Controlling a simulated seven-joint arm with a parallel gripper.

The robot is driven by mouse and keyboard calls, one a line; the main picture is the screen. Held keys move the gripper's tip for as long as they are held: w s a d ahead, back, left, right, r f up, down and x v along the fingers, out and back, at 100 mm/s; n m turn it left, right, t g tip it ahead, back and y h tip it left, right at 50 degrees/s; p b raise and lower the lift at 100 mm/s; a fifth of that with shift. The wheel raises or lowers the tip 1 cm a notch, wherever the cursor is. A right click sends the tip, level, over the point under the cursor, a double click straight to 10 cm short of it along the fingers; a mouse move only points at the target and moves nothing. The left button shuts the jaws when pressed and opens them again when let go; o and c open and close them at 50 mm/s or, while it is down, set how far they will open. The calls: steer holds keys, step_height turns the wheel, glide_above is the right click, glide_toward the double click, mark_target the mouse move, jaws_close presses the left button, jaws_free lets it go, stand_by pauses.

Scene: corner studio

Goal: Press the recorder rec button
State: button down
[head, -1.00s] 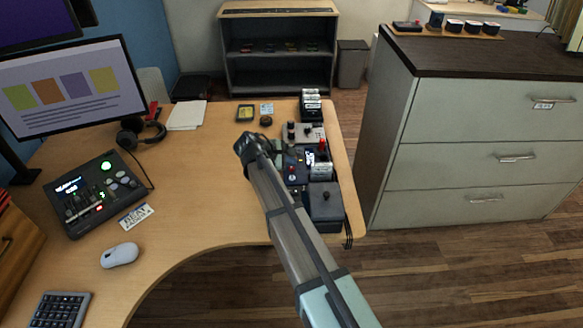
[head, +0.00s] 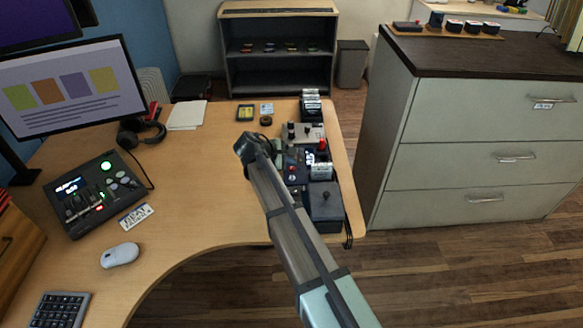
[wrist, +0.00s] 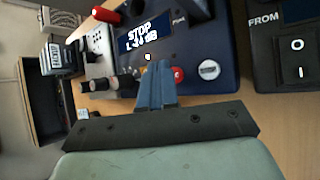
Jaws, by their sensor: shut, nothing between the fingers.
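A dark blue device (wrist: 215,40), likely the recorder, has a lit display (wrist: 142,36) reading "STOP" in the wrist view. A small round red button (wrist: 178,75) and a pale round control (wrist: 208,70) sit on its panel. In the head view the device (head: 294,158) is among the boxes at the right of the desk, partly behind my arm. My gripper (wrist: 157,66) is shut and empty. Its fingertips overlap the panel just left of the red button in the wrist view; contact cannot be told. In the head view the gripper (head: 246,146) shows left of the boxes.
A grey box (head: 304,133) with a red knob (head: 322,145) and dark knobs stands behind the device. A dark box (head: 325,205) stands in front. A mixer (head: 92,195), mouse (head: 120,255) and monitor (head: 70,85) are on the left. The desk middle (head: 190,185) is clear.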

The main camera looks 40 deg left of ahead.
mark_target(290, 169)
steer(key=shift+f, duration=0.2)
stand_by(0.4)
steer(key=shift+f, duration=0.3)
stand_by(0.3)
steer(key=shift+r, duration=0.5)
steer(key=shift+r, duration=3)
